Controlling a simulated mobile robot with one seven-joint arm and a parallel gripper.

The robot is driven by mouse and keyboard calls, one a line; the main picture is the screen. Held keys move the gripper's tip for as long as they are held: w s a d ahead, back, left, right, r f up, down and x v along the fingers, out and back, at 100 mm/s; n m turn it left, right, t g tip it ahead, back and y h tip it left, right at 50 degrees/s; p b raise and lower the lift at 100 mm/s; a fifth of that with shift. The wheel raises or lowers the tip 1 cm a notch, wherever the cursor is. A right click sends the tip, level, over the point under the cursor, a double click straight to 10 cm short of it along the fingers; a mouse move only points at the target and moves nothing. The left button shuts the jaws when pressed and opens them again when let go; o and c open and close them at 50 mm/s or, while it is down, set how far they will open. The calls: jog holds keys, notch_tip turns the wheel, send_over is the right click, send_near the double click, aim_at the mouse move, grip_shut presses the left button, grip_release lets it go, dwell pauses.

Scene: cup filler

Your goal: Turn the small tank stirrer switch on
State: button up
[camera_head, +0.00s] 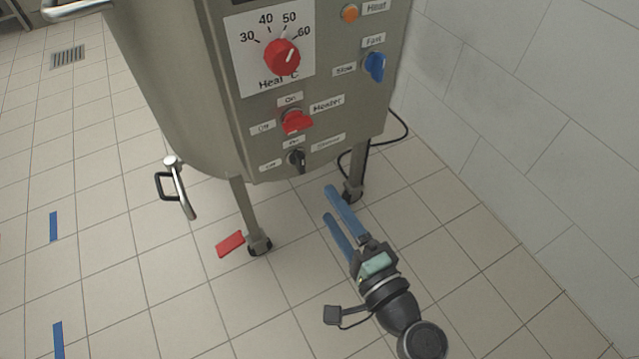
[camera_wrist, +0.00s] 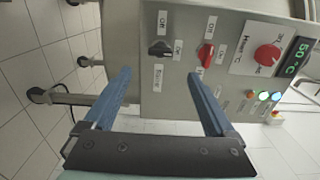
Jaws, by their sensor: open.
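The tank (camera_head: 190,80) is a grey metal vessel on legs with a control panel. The stirrer switch is a small black knob (camera_head: 297,160) at the panel's bottom, with On above it and Off to its left. It also shows in the wrist view (camera_wrist: 160,49), between and beyond my fingertips; I cannot tell which label it points at. My gripper (camera_head: 329,203) is open and empty, with two blue fingers pointing at the lower panel. In the wrist view my gripper (camera_wrist: 159,75) is apart from the knob.
Above the black knob are the red heater switch (camera_head: 295,121), a blue switch (camera_head: 374,66) and a red heat dial (camera_head: 282,56). A valve handle (camera_head: 178,188) sticks out at the left. A tiled wall (camera_head: 520,130) stands at the right. A red piece (camera_head: 230,243) is near a front leg.

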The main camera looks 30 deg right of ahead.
jog(key=shift+s, duration=1.2)
